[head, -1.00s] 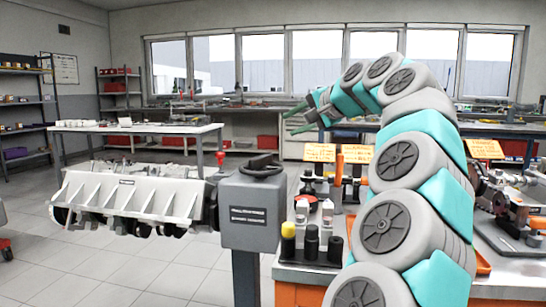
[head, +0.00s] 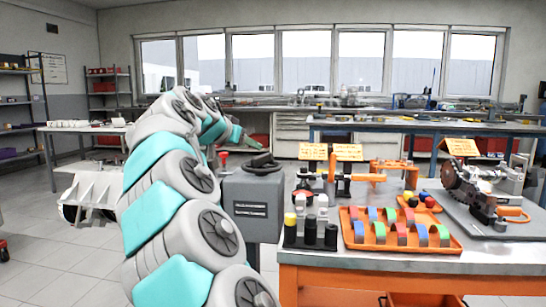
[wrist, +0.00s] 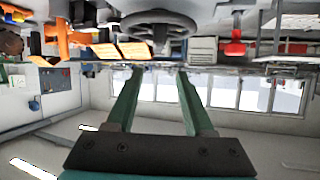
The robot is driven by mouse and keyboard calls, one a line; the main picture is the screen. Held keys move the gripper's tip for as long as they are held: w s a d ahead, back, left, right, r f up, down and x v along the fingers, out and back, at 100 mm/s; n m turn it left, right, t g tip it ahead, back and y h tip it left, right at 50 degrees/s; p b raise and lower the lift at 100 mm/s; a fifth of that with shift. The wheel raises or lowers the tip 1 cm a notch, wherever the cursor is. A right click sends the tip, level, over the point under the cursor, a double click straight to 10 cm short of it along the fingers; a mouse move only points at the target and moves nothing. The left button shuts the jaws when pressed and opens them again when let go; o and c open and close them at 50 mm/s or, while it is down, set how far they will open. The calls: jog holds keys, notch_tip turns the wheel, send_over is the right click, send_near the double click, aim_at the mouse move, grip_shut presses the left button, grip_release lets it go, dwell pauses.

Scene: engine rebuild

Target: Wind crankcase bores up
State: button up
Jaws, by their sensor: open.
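The pale grey crankcase (head: 92,190) hangs at the left in the head view, with its right part hidden behind my arm. A grey gearbox (head: 248,208) on a post stands right of my arm. Its dark handwheel (head: 262,164) lies on top; it also shows upside down at the top of the wrist view (wrist: 160,24). My gripper (head: 238,134) is open and empty, above and behind the handwheel in the head picture. In the wrist view, its two green fingers (wrist: 158,72) are spread, with nothing between them; the handwheel is apart from the tips.
An orange bench (head: 400,262) fills the right front. A red knob (head: 222,155) stands beside the gearbox.

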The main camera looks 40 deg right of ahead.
aim_at(260, 156)
jog(key=shift+w+d+f, duration=0.1)
jog(key=shift+d+f, duration=0.1)
jog(key=shift+f, duration=0.3)
jog(key=shift+d+f, duration=0.15)
jog(key=shift+f, duration=0.35)
jog(key=shift+p+x, duration=0.55)
jog(key=shift+x, duration=3.3)
jog(key=shift+c, duration=0.4)
grip_shut()
